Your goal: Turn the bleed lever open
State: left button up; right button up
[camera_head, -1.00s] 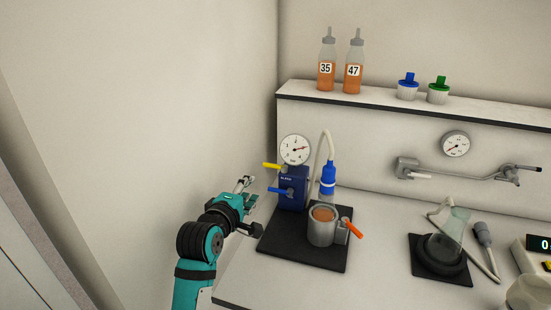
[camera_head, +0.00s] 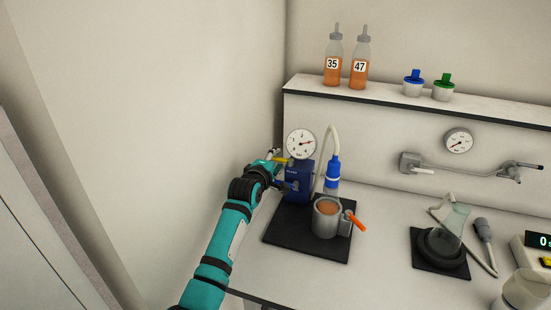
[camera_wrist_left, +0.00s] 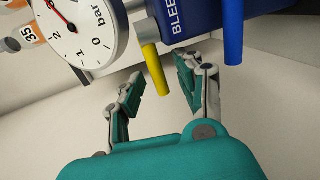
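A dark blue block (camera_head: 298,186) carries a yellow lever (camera_head: 281,160) and, lower down, a blue lever. In the left wrist view, the block (camera_wrist_left: 190,16) shows the start of the word BLEED, with the yellow lever (camera_wrist_left: 154,70) and the blue lever (camera_wrist_left: 233,35) pointing down. I cannot tell which lever the label names. My left gripper (camera_head: 273,157) is at the block's left side. In the wrist view it is open (camera_wrist_left: 161,80), with the yellow lever's tip between its fingers and gaps on both sides. My arm partly hides the blue lever in the head view.
A round gauge (camera_head: 301,144) sits above the block. A grey cup (camera_head: 326,218) with an orange handle stands on the black mat (camera_head: 288,232), beside a blue-and-white nozzle (camera_head: 332,174). The wall is close on the left. Bottles stand on the shelf (camera_head: 430,107).

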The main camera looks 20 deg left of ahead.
pick_arm(q)
jog(key=shift+w+f, duration=0.1)
jog(key=shift+w, duration=0.4)
grip_shut()
jog(key=shift+w+f, duration=0.1)
jog(key=shift+f, duration=0.05)
